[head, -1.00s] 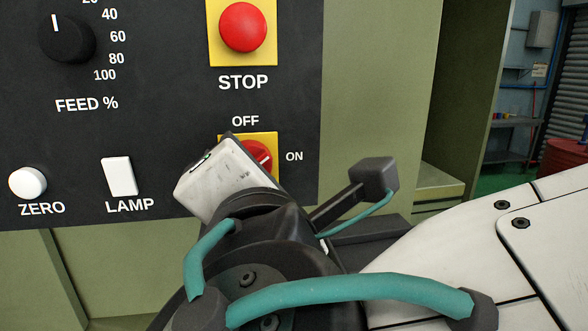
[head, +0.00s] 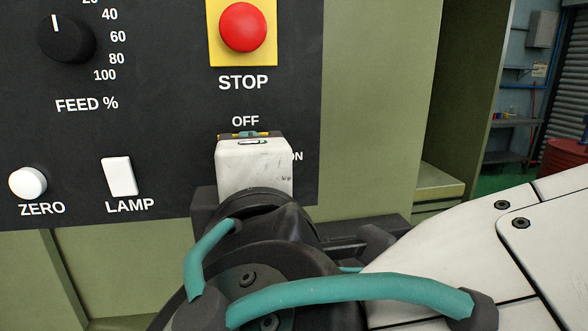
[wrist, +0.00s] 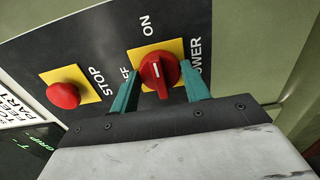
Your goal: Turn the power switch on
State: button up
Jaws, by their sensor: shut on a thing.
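The power switch is a red round knob (wrist: 159,71) on a yellow plate in the wrist view. Its white mark points up toward the ON label (wrist: 147,25). My gripper (wrist: 161,80) has its teal fingers on both sides of the knob and is shut on it. In the head view my gripper (head: 245,134) is in front of the switch and hides the knob. The OFF label (head: 245,121) shows just above it, and the ON label is partly covered by the white gripper body.
The red STOP button (head: 243,27) sits on a yellow plate above the switch. The FEED % dial (head: 66,40), the white ZERO button (head: 28,182) and the white LAMP rocker (head: 120,176) are on the panel to the left. Green cabinet surface (head: 378,100) lies to the right.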

dwell(0.4)
jog(key=o, duration=1)
jog(key=shift+s, duration=0.1)
jog(key=shift+v, duration=3.8)
jog(key=w+d+f+m+g+h, duration=0.3)
jog(key=d+f+m+g+h, duration=0.35)
jog(key=d+f+g, duration=0.7)
jog(key=d+f+m+g, duration=0.1)
jog(key=d+m, duration=0.3)
jog(key=d, duration=0.1)
jog(key=d+f+m+y, duration=0.1)
jog(key=d+f+m, duration=0.1)
jog(key=d+m, duration=0.3)
jog(key=s+d+f+m+g+y, duration=0.1)
jog(key=d+f+m, duration=0.1)
jog(key=d+m, duration=0.3)
jog(key=shift+d+f+g+y, duration=0.1)
jog(key=shift+d+g+y, duration=0.1)
jog(key=shift+d, duration=0.35)
jog(key=shift+d+f+g+y, duration=0.1)
jog(key=shift+d+g, duration=0.05)
jog(key=shift+d, duration=0.35)
